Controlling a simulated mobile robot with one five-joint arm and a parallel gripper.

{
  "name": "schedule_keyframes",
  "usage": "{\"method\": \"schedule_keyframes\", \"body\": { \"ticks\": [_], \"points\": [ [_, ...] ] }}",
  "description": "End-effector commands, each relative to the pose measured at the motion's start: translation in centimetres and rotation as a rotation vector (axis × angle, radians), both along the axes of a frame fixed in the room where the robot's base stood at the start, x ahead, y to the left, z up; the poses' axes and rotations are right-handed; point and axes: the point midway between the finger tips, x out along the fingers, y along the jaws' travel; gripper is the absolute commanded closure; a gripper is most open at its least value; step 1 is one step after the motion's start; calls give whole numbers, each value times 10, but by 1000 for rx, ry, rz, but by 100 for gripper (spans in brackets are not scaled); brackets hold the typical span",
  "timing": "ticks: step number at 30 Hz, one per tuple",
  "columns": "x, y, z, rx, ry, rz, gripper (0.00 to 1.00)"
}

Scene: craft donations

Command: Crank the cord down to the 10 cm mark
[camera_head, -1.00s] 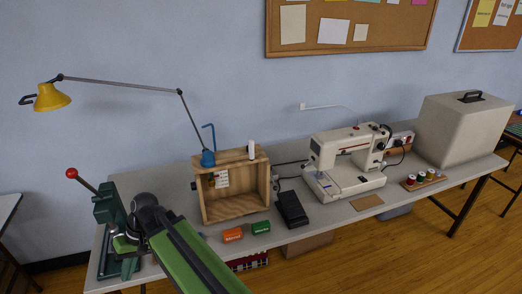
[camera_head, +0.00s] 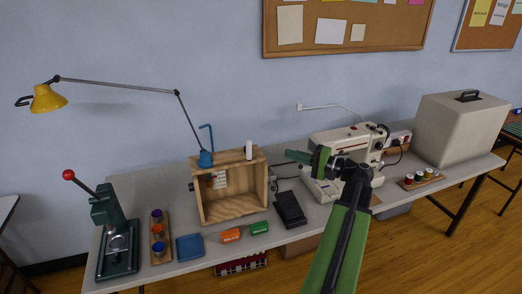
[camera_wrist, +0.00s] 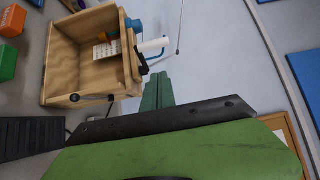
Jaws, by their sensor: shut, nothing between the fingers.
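The open-fronted wooden box (camera_head: 262,178) stands on the table; it also shows in the wrist view (camera_wrist: 62,65). A white card with marks (camera_head: 220,180) is inside it, too small to read; it shows too in the wrist view (camera_wrist: 107,50). A dark crank-like rod (camera_wrist: 90,97) shows at the box's side in the wrist view. I cannot make out the cord or its height. My gripper (camera_head: 292,155) is shut and empty, right of the box's upper edge and apart from it. Its green fingers (camera_wrist: 157,92) point toward the box side in the wrist view.
A white sewing machine (camera_head: 345,145) stands behind and right of my arm. A black pedal (camera_head: 290,208) lies right of the box. A green press (camera_head: 115,235) is at left. A white cylinder (camera_head: 249,150) stands on the box. Small orange (camera_head: 231,235) and green (camera_head: 260,228) boxes lie in front.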

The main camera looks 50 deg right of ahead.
Motion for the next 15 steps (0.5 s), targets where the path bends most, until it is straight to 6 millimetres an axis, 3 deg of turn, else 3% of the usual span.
{"method": "schedule_keyframes", "body": {
  "ticks": [3,7,11,15],
  "points": [
    [-13,-10,0,0,1,-25,100],
    [-10,-9,0,0,1,-24,100],
    [5,-5,0,0,2,-22,100],
    [34,3,0,-1,2,-19,100]
  ]
}}
